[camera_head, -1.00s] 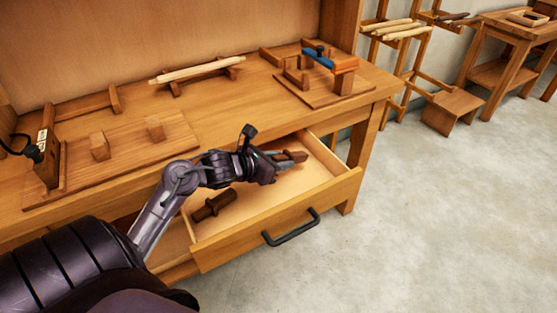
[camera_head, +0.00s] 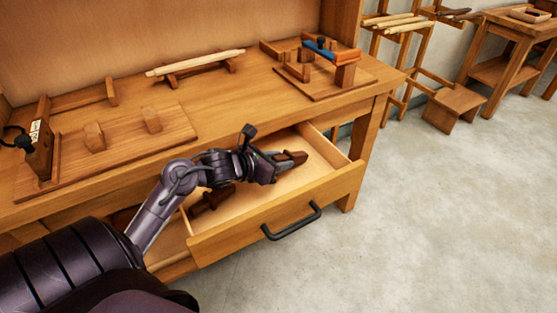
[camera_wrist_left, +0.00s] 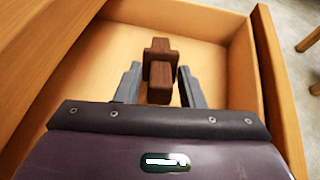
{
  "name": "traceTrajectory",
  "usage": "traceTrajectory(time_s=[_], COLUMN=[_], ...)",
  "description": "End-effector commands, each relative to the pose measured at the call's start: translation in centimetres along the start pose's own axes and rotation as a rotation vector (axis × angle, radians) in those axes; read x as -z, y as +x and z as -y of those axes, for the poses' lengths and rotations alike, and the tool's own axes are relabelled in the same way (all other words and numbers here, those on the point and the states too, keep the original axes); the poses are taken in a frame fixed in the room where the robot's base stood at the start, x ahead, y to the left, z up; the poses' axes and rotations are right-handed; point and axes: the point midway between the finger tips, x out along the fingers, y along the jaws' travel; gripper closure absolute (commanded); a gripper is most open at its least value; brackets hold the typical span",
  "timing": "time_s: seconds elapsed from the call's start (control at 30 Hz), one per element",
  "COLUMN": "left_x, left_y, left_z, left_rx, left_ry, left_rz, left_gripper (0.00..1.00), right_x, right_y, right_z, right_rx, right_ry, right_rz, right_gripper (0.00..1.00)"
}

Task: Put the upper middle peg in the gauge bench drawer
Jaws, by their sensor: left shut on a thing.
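My left gripper (camera_head: 275,165) is inside the open drawer area and is shut on a dark brown peg (camera_head: 293,158). In the left wrist view the peg (camera_wrist_left: 160,62) stands out between the two fingers (camera_wrist_left: 158,88), with a wider cross-shaped part beyond them. The light wooden drawer (camera_head: 335,182) is pulled out under the bench, and its pale floor shows below the peg. I cannot tell whether the peg touches that floor. Another dark brown peg (camera_head: 209,202) lies at the drawer's left, partly hidden by my arm. My right gripper is not in view.
The bench top (camera_head: 225,95) carries a board with two upright blocks (camera_head: 95,137), a pale rod on a rest (camera_head: 195,64) and a blue-topped fixture (camera_head: 322,55). The drawer's black handle (camera_head: 291,223) faces the clear floor at right.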

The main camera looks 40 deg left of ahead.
Motion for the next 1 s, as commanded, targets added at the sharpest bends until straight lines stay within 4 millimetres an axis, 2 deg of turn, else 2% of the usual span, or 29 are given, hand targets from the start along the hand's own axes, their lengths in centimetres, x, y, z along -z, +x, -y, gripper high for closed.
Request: traceTrajectory(time_s=[0.4, 0.43, 0.6, 0.87, 1.0], left_x=[0.08, 0.08, 0.09, 0.12, 0.17], left_y=[0.05, 0.05, 0.05, 0.02, -0.84], left_z=[0.01, 0.01, 0.0, 0.0, -0.01], left_rx=[0.0, 0.0, 0.0, 0.0, 0.0], left_ry=[0.0, 0.0, 0.0, 0.0, 0.001], left_rz=[0.001, 0.001, 0.0, -0.001, -0.002], left_gripper=[0.92, 0.62, 0.4, 0.39, 0.39], right_x=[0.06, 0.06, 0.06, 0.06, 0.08], right_y=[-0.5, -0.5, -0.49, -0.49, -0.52], right_z=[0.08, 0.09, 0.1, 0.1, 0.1], right_rx=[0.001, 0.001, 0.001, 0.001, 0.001], right_ry=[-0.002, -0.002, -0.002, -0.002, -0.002], right_rz=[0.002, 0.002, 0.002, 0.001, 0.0], right_gripper=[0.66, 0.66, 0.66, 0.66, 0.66])
